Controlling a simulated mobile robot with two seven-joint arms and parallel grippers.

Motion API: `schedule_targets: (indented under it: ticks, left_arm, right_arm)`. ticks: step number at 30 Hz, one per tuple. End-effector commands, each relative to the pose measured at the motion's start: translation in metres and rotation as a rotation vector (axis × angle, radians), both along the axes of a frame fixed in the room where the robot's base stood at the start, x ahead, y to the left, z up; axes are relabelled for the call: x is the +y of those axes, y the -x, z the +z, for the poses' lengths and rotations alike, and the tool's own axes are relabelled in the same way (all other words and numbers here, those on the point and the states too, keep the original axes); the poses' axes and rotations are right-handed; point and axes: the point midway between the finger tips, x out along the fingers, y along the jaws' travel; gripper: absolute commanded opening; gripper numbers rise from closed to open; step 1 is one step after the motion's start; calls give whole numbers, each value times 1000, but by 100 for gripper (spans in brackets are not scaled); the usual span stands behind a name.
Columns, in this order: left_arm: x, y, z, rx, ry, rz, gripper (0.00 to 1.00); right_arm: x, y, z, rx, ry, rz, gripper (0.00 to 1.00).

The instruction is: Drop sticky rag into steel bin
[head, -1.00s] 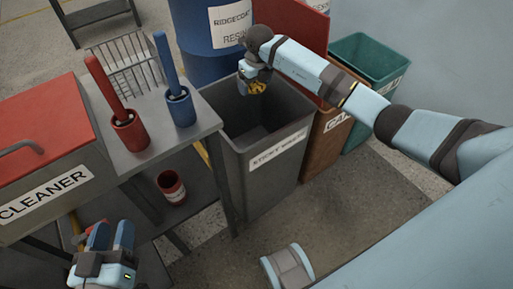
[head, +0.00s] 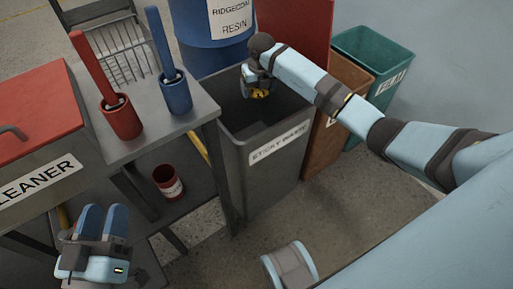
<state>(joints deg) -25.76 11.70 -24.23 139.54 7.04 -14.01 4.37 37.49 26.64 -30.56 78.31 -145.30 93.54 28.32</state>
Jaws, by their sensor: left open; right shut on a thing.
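The steel bin (head: 270,182) is a dark grey open-topped bin labelled STICKY WASTE, standing beside the metal table. My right gripper (head: 259,90) is over the bin's opening near its back edge. It is shut on the yellow sticky rag (head: 260,94), of which only a small crumpled part shows below the fingers. I cannot tell exactly how high the rag hangs relative to the rim. My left gripper (head: 103,222) is open and empty at the lower left, in front of the table.
A metal table (head: 150,140) carries a red pot (head: 120,118) and a blue pot (head: 176,92) with handled tools. A red can (head: 168,183) sits on its lower shelf.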

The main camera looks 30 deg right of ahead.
Motion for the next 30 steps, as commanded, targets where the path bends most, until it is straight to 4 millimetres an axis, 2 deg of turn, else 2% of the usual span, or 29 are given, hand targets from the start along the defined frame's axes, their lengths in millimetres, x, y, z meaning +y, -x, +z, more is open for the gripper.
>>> schedule_targets:
  ticks: [3, 11, 12, 13, 14, 20, 23, 26, 30]
  left_arm:
    - [0, -1, -8, 20, -10, -6, 43]
    - [-1, -1, -8, 27, -14, -7, 43]
    - [-1, -1, -8, 27, -14, -7, 43]
    - [-1, -1, -8, 27, -14, -7, 43]
    - [-1, -1, -8, 27, -14, -7, 43]
    - [-1, -1, -8, 27, -14, -7, 43]
    - [-1, -1, -4, 23, -12, -7, 43]
    - [0, 0, 5, 3, -4, -1, 43]
    - [2, 1, 19, -41, 20, 14, 43]
  right_arm:
    - [0, 0, -6, 0, 0, 0, 58]
    - [0, 0, -6, 0, 0, 1, 58]
    - [0, 0, -6, 0, 0, 1, 91]
    - [0, 0, -5, 0, 0, 1, 98]
    - [0, 0, -5, 0, 0, 1, 100]
    - [0, 0, -5, 0, 0, 1, 100]
    - [0, 1, 2, -1, 0, 1, 100]
    - [0, 2, 17, -2, 1, 0, 100]
    - [0, 7, 48, -3, 2, 2, 100]
